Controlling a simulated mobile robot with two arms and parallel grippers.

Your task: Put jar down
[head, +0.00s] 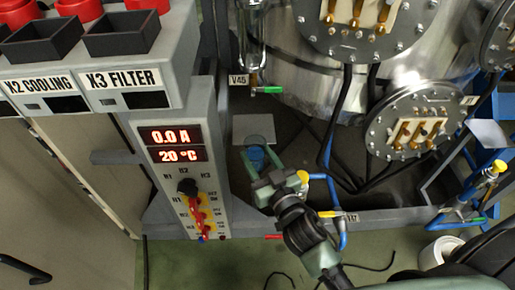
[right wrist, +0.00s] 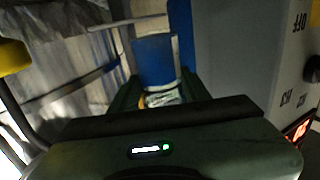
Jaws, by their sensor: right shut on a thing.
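The jar (head: 256,155) is clear glass with blue in its lower part. In the head view it stands at the end of my right gripper (head: 268,180), in front of a small light grey plate. In the right wrist view the blue jar (right wrist: 153,58) is between the two green fingers of my right gripper (right wrist: 155,95), which is shut on it. The gripper hides part of the jar in both views. I cannot tell whether the jar's bottom touches the plate. My left gripper is not in view.
The small plate (head: 254,128) is beneath the valve with a green handle (head: 268,90). A control panel (head: 180,150) reading 0.0 A and 20 °C stands close on the left. Blue pipes with yellow valve handles (head: 330,214) are close on the right. A steel vessel (head: 300,75) is behind.

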